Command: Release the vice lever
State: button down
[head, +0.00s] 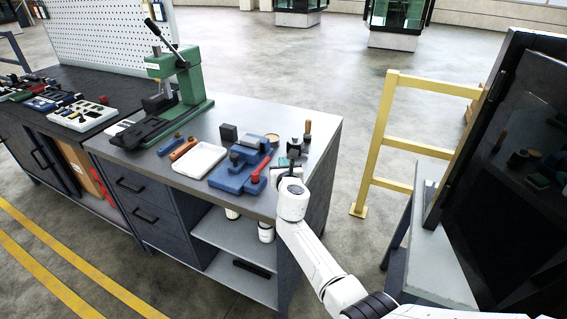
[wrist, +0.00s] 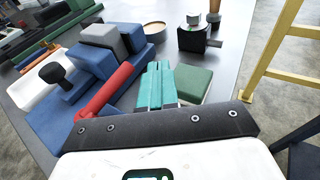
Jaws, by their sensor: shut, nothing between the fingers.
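The blue vice (head: 228,179) stands on the grey bench top near its front right corner; it also shows in the wrist view (wrist: 75,118). A grey block (wrist: 131,36) sits at its jaws. The red vice lever (head: 261,168) lies along the vice's right side, and in the wrist view (wrist: 108,88) it slants toward my wrist, its near end close to the dark edge of my gripper housing. My gripper (wrist: 156,86) is shut and empty, its teal fingers just right of the lever. In the wrist view a gap shows between fingers and lever.
A green block (wrist: 192,82) lies right of my fingers. A black block with a round top (wrist: 195,36) and a round tin (wrist: 154,28) stand behind. A white tray (head: 199,160) and green press (head: 186,85) are left. A yellow rail (head: 386,140) stands right of the bench.

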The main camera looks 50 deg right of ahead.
jog(key=shift+s+d+r+p, duration=0.15)
jog(key=shift+s+r+p, duration=0.1)
jog(key=shift+s, duration=0.3)
jog(key=shift+s+d+r+p, duration=0.1)
jog(key=shift+s+r+p, duration=0.1)
jog(key=shift+s, duration=0.35)
jog(key=shift+s+f+p, duration=0.1)
jog(key=shift+s+p, duration=0.2)
jog(key=shift+s, duration=0.05)
jog(key=s+d+r+p, duration=0.1)
jog(key=s+p, duration=0.2)
jog(key=s, duration=0.4)
jog(key=shift+s+d+r, duration=0.15)
jog(key=shift+d, duration=0.25)
